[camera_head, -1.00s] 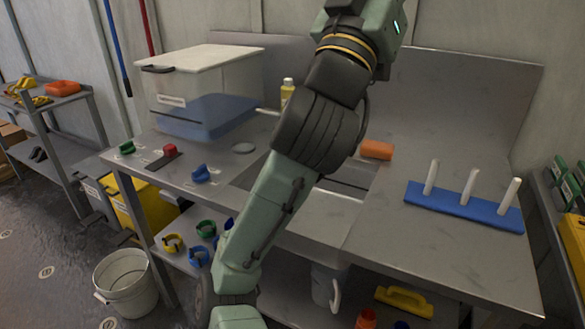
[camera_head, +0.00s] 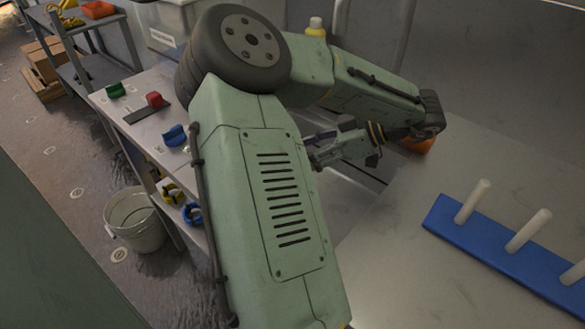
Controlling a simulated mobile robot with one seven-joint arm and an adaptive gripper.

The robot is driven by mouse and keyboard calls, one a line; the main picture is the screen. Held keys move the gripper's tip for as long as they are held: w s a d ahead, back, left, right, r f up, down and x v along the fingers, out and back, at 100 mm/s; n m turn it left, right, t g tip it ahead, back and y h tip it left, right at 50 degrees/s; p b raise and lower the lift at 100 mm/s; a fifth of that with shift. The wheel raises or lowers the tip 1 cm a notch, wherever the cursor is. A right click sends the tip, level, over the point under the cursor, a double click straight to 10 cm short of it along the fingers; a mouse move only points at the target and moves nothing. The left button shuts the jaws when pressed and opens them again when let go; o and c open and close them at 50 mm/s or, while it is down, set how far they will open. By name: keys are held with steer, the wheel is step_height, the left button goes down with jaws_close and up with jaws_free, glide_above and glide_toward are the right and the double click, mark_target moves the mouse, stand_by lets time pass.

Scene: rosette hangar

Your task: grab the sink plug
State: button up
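I cannot make out the sink plug now. A flat grey disc that may be it showed left of the sink a second ago, and my arm now covers that spot. The sink (camera_head: 360,178) shows only in part, as a dark opening behind my arm. My gripper (camera_head: 316,158) is at the end of the folded-back arm, pointing left near the sink's left side. It is partly hidden by my large green arm link, and its fingers are too small and dark to tell whether they are open.
A blue rack (camera_head: 500,254) with white pegs stands on the right counter. An orange sponge-like block (camera_head: 418,146) is behind my wrist. Green (camera_head: 115,90), red (camera_head: 155,100) and blue (camera_head: 174,135) items lie on the left counter. A white bucket (camera_head: 135,222) is on the floor.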

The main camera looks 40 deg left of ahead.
steer(key=shift+n+g, duration=0.3)
steer(key=f+b, duration=0.3)
steer(key=f, duration=0.1)
steer(key=f+b, duration=0.4)
steer(key=shift+s+a+f, duration=0.15)
steer(key=shift+s, duration=0.05)
steer(key=shift+s+a+f+p, duration=0.15)
steer(key=shift+s+a, duration=0.1)
steer(key=shift+a, duration=0.2)
steer(key=shift+s+a+f+p, duration=0.15)
steer(key=shift+s+a, duration=0.1)
steer(key=shift+a, duration=0.2)
steer(key=shift+p+x, duration=0.45)
steer(key=shift+x, duration=2.1)
steer(key=shift+c, duration=0.5)
jaws_close()
